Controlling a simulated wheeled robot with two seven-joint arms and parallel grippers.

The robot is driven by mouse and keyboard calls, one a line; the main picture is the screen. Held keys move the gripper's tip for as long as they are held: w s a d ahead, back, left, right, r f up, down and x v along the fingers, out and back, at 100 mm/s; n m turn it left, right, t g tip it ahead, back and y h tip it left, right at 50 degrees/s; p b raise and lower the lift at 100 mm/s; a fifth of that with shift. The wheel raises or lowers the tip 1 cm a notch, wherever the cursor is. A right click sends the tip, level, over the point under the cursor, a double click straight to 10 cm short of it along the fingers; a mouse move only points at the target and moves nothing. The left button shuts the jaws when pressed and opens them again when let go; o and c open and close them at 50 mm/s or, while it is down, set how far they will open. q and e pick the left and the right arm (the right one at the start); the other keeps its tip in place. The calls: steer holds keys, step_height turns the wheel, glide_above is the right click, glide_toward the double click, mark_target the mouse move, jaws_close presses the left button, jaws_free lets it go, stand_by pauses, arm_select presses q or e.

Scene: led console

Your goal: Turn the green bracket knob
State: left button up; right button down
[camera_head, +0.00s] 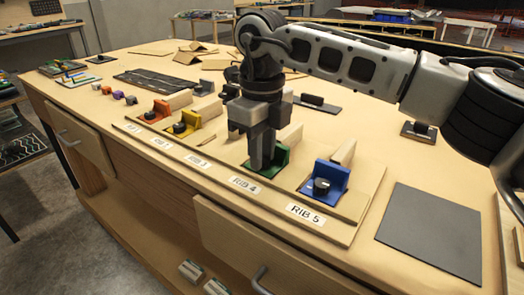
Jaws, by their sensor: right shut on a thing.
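The green bracket (279,157) stands at the RIB 4 label on the wooden board, with a wooden rib behind it. My right gripper (262,160) points straight down over the bracket, its fingers shut at the place of the green bracket's knob. The knob itself is hidden by the fingers. My right arm comes in from the right, above the table. My left gripper does not show.
The blue bracket (327,180) with a black knob stands close on the right at RIB 5. Yellow (186,122) and red (158,111) brackets stand to the left. A dark grey mat (432,230) lies at the right.

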steer(key=m, duration=0.4)
steer(key=shift+w+r+b, duration=0.1)
steer(key=shift+r+b, duration=0.2)
steer(key=shift+m, duration=1.7)
steer(key=shift+m+b, duration=0.3)
steer(key=shift+m, duration=0.3)
steer(key=c, duration=1.5)
jaws_free()
